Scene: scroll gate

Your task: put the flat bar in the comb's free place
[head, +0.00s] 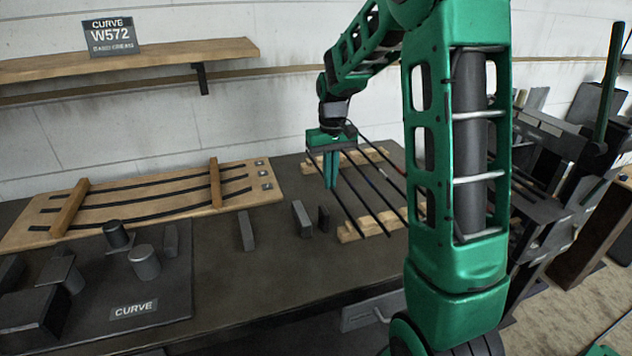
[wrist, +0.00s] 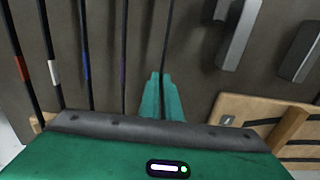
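The comb is a pair of notched wooden rails, a far one (head: 376,154) and a near one (head: 350,233), with several thin dark bars across them. In the wrist view the bars at left carry red, white, blue and faint purple marks. My gripper (head: 331,186) points down at the left side of the comb. Its fingers (wrist: 161,80) are close together on an unmarked dark flat bar (wrist: 169,30), which is the leftmost bar (head: 350,217) in the head view. It runs roughly parallel to the others. I cannot tell whether it rests in the notches or hangs just above.
Upright grey blocks (head: 302,218) stand left of the comb. A wooden board (head: 255,190) with dark curved strips lies further left. A dark mat (head: 180,295) holds cylinders (head: 144,263) and blocks. A wall shelf (head: 170,58) is behind. Bare tabletop lies in front of the blocks.

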